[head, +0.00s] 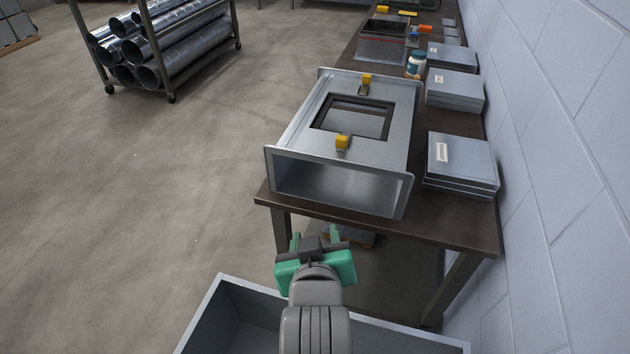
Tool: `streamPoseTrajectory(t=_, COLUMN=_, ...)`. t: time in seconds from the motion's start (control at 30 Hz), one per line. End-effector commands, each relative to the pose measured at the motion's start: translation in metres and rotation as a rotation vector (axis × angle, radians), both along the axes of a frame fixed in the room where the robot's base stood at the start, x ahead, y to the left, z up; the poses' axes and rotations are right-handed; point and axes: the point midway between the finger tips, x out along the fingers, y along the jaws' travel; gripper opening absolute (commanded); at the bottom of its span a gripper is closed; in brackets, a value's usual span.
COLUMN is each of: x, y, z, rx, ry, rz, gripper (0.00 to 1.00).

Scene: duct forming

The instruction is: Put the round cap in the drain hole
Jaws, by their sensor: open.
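My gripper (315,239), with green fingers, is open and empty. It is in front of the bench's near edge, over a grey open-topped bin (212,300). A rectangular sheet-metal duct (390,150) lies on the bench beyond it, its open end towards me. The duct's top has a square opening (355,117) with a dark rim, and a yellow-topped clip stands on either side of it, one far (366,79) and one near (342,143). I cannot make out a round cap or a round drain hole in this view.
The dark bench (455,225) runs along a pale block wall (560,130). Stacked grey panels (462,162) lie right of the duct. A white jar (416,65) and another open metal box (382,48) stand farther back. A pipe rack (165,45) is far left; the floor between is clear.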

Motion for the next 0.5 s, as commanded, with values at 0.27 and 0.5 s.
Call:
streamPoseTrajectory(t=0.27, x=-0.089, y=0.001, z=0.274, rx=0.185, ry=-0.79, rz=0.0, gripper=0.48)
streamPoseTrajectory(t=0.5, x=-0.144, y=0.001, z=0.336, rx=0.244, ry=-1.015, rz=0.025, gripper=0.48)
